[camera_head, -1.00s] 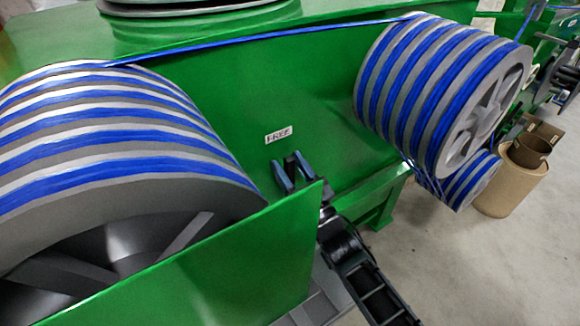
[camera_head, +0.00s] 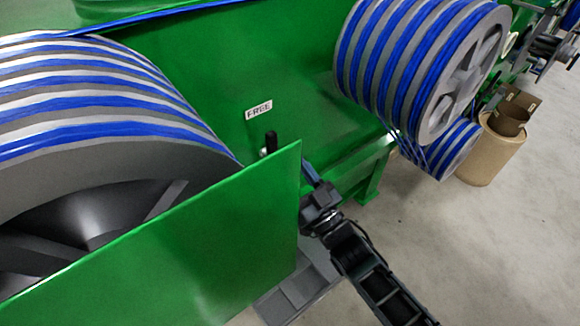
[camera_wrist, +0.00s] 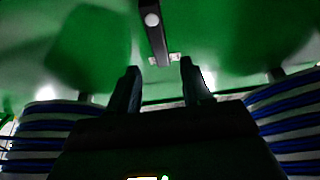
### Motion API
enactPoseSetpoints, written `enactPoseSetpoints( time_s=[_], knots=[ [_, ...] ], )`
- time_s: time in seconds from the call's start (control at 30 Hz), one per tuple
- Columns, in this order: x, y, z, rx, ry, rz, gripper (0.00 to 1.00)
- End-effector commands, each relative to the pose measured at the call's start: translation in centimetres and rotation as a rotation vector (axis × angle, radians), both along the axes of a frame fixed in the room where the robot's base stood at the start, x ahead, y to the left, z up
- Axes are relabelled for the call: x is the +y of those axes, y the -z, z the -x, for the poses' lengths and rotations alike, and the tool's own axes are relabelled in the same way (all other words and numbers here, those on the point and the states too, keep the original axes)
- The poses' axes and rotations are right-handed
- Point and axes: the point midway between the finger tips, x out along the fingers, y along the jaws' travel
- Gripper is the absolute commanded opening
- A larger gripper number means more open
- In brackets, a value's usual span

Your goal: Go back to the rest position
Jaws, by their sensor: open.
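My gripper (camera_head: 309,178) is at the right edge of a green upright panel (camera_head: 230,235). The panel hides part of it, and one blue-grey finger shows. In the wrist view, the two fingers of my gripper (camera_wrist: 160,78) stand apart with nothing between them. A black lever (camera_head: 271,142) with a light round knob stands just left of and above the gripper, below a FREE label (camera_head: 259,112). In the wrist view, the lever (camera_wrist: 155,38) is beyond the fingertips, apart from them.
A large drum (camera_head: 85,130) wound with blue cable fills the left. Another cable drum (camera_head: 420,65) is at the upper right, with a smaller one (camera_head: 452,148) beneath it. A brown cylindrical bin (camera_head: 490,152) stands at the right. The grey floor (camera_head: 480,250) at lower right is clear.

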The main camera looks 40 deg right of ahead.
Motion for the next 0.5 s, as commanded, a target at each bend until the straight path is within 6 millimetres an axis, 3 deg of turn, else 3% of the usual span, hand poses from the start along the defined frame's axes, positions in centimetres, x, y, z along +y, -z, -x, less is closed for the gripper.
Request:
enactPoseSetpoints(
  time_s=[0.37, 0.5],
  knots=[
    [0.0, 0.0, 0.0, 0.001, 0.000, 0.000, 0.49],
    [0.3, 0.5, 1.8, 0.029, 0.003, 0.002, 0.49]
  ],
)
